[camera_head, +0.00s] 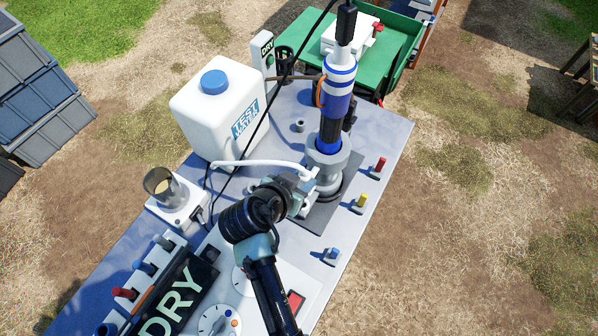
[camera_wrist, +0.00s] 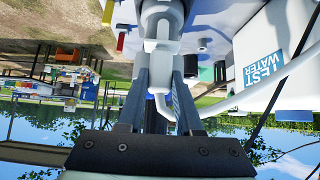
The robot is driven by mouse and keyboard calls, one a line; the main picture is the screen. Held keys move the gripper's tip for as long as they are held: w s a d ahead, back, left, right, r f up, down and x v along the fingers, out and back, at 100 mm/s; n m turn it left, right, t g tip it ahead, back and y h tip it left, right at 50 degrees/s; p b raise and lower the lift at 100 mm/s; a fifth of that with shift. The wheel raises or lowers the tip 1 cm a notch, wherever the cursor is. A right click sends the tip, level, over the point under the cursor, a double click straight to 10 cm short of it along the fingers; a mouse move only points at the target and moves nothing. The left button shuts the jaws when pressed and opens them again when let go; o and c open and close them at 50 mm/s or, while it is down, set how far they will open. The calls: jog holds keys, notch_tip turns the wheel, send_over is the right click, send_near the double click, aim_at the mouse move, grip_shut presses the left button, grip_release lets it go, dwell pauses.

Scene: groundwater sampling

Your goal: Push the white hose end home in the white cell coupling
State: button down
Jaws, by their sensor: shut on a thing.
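The white hose (camera_head: 255,163) arcs from the left over the table to my gripper (camera_head: 305,195), which is beside the grey cell (camera_head: 327,160). In the wrist view my gripper (camera_wrist: 162,100) is shut on the white hose end (camera_wrist: 158,82), with the bent hose (camera_wrist: 240,98) leading off right. A white coupling (camera_wrist: 158,32) is straight ahead of the fingertips, in line with the hose end. The two look close or touching; how far the end is in cannot be told. In the head view my gripper hides the joint.
A white TEST WATER jug (camera_head: 215,105) stands left of the cell. A blue-and-white pump (camera_head: 338,95) rises from the cell. Red (camera_head: 378,167), yellow (camera_head: 360,203) and blue (camera_head: 332,256) fittings line the table's right edge. A beaker (camera_head: 162,184) stands left.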

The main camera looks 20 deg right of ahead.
jog(key=shift+w+f+b, duration=0.1)
jog(key=shift+f+b, duration=0.3)
jog(key=shift+f, duration=0.1)
notch_tip(320, 180, down, 5)
jog(key=b, duration=0.4)
jog(key=shift+f+b, duration=2.2)
jog(key=shift+b, duration=0.05)
dwell(1.2)
jog(key=c, duration=0.5)
grip_release()
jog(key=b+v, duration=0.2)
jog(key=v, duration=1.1)
